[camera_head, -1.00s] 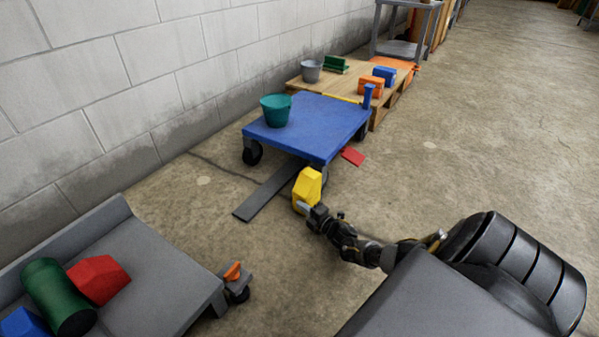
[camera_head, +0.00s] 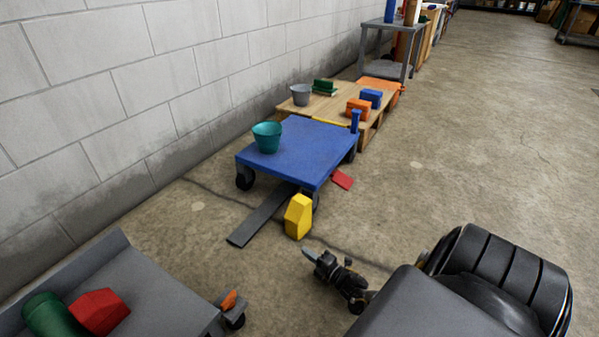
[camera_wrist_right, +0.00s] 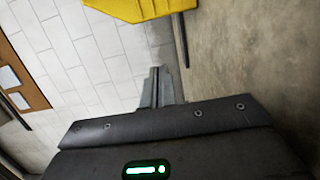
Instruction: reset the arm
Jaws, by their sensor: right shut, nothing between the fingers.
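My right gripper (camera_head: 309,254) is shut and empty above the concrete floor. It is apart from the yellow block-like object (camera_head: 298,217), which stands on the floor by the blue cart's near corner. In the right wrist view my closed fingers (camera_wrist_right: 162,86) point toward that yellow object (camera_wrist_right: 135,8), with a gap between them. My left gripper does not show in the head view.
A blue cart (camera_head: 310,150) carries a teal bucket (camera_head: 267,138). A dark flat strip (camera_head: 262,215) and a red piece (camera_head: 342,180) lie on the floor beside it. A grey cart (camera_head: 150,305) with several objects is at lower left. Floor to the right is clear.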

